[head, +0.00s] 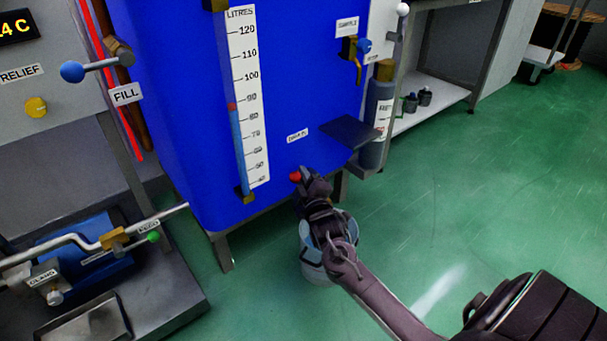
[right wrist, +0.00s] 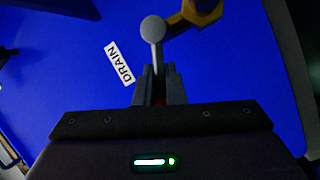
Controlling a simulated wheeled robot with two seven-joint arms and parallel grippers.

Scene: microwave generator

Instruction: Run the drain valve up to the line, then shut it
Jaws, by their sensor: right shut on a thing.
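The blue tank (head: 180,90) carries a sight gauge (head: 247,100) marked in LITRES. A red mark shows on its tube between 80 and 90, with a blue column below it; I cannot tell whether the mark is a float or the line. The DRAIN label (right wrist: 119,64) is on the tank front. My right gripper (head: 304,178) is low at the tank front, by a red knob (head: 295,177). In the right wrist view its fingers (right wrist: 159,88) are closed around the drain lever (right wrist: 157,55), with red between them. The brass valve body (right wrist: 200,12) is partly out of frame. My left gripper is out of view.
A pale bucket (head: 312,262) stands on the green floor under the drain, partly hidden by my right arm. A dark shelf (head: 350,132) juts from the tank. The SAMPLE valve (head: 355,50) and blue-knobbed FILL lever (head: 92,66) are higher.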

